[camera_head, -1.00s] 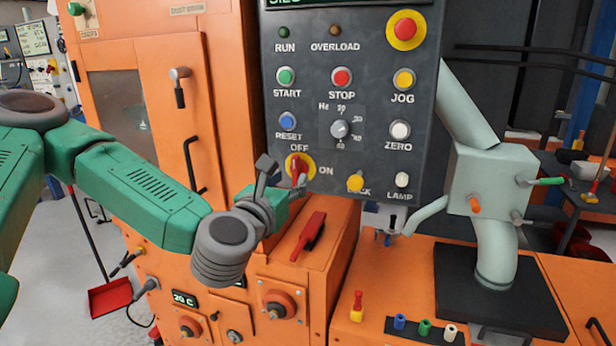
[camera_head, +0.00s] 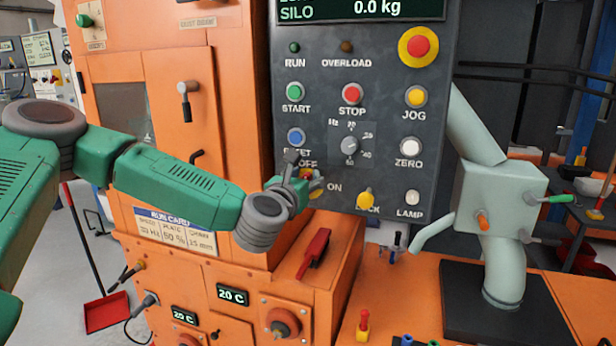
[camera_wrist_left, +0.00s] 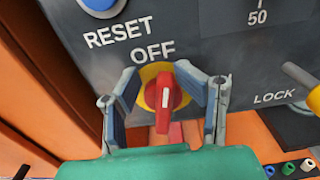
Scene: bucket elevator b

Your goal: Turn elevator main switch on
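The main switch is a red handle on a yellow disc (camera_wrist_left: 165,92), on the dark control panel below the OFF label. In the wrist view the handle stands roughly upright. My left gripper (camera_wrist_left: 160,84) is open, with one finger on each side of the handle; gaps show beside it, and I cannot tell if a fingertip touches it. In the head view the left gripper (camera_head: 303,173) hides most of the switch, and only part of its yellow disc (camera_head: 316,191) shows, left of the ON label. My right gripper is not in view.
The control panel (camera_head: 330,110) also carries a START button (camera_head: 295,93), a blue RESET button (camera_head: 296,137), a speed knob (camera_head: 349,146) and a yellow LOCK knob (camera_head: 366,199). A red-handled lever (camera_head: 314,248) lies below. A pale pipe fitting (camera_head: 500,195) stands to the right.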

